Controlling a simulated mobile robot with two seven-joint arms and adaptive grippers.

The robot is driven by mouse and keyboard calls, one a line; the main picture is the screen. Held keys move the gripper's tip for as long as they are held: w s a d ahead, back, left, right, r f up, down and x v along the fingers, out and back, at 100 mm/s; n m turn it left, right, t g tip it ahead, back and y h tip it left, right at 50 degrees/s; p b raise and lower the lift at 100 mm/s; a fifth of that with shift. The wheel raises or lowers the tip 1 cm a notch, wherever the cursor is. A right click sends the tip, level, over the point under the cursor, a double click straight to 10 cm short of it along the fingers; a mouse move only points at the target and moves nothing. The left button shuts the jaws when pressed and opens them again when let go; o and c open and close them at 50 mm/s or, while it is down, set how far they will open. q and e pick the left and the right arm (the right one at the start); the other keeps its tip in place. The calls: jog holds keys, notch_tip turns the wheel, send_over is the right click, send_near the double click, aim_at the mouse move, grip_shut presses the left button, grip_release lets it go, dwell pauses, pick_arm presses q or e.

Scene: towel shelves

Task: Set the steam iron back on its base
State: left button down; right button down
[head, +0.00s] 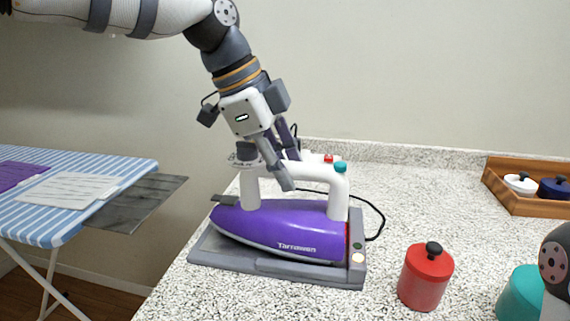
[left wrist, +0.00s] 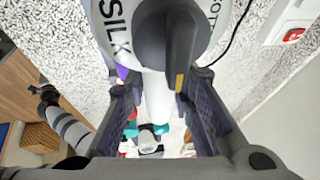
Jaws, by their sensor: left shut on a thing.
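The purple steam iron (head: 285,226) with a white handle lies level over its grey base (head: 270,267) on the counter. Its heel is by the base's right end. I cannot tell whether its sole touches the base. My left gripper (head: 288,170) is shut on the handle from above. In the left wrist view, the iron's white handle (left wrist: 157,97) lies between the fingers of my left gripper (left wrist: 156,100), below the dark fabric dial. The fingers hide part of the handle. My right gripper does not show clearly in either view.
A red canister (head: 425,278) and a teal canister (head: 520,294) stand right of the base, with part of my right arm beside the teal one. A wooden tray (head: 513,197) is at the back right. A striped ironing board (head: 120,180) stands left. A cord runs behind the base.

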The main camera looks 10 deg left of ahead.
pick_arm(q)
jog(key=shift+f, duration=0.15)
dwell(0.8)
jog(key=c, duration=1.3)
grip_release()
jog(key=shift+o, duration=1.1)
jog(key=shift+f, duration=0.2)
jog(key=shift+o, duration=1.3)
jog(key=shift+r, duration=4.05)
